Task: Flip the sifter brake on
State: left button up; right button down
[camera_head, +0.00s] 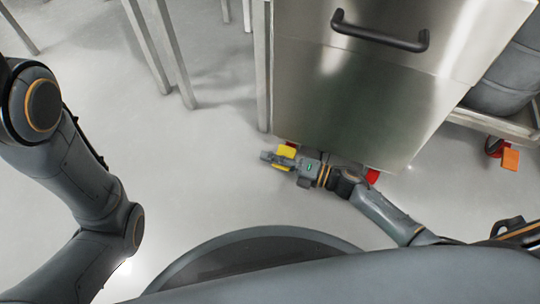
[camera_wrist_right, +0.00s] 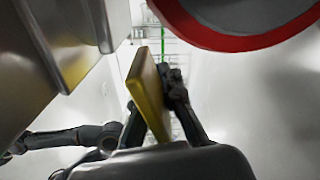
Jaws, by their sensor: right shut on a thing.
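The sifter (camera_head: 400,85) is a steel cabinet with a black handle, in the upper middle of the head view. A yellow brake pedal (camera_head: 287,150) shows at its lower left corner, near the floor. My right gripper (camera_head: 273,158) is at the pedal. In the right wrist view the yellow pedal (camera_wrist_right: 147,92) stands tilted between the two fingers of my right gripper (camera_wrist_right: 155,105), which is shut on it. A wheel with a red rim (camera_wrist_right: 262,40) is close by at the upper right. My left arm shows at the left of the head view, but its gripper is out of frame.
A grey drum (camera_head: 505,80) stands on a wheeled dolly with an orange brake pedal (camera_head: 510,159) at the right. Steel legs (camera_head: 263,70) stand left of the sifter.

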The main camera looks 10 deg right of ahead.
jog(key=shift+f, duration=0.1)
dwell(0.4)
jog(key=c, duration=1.4)
grip_release()
jog(key=shift+c, duration=0.2)
jog(key=v, duration=0.7)
jog(key=shift+s+d, duration=0.15)
jog(key=shift+d, duration=0.1)
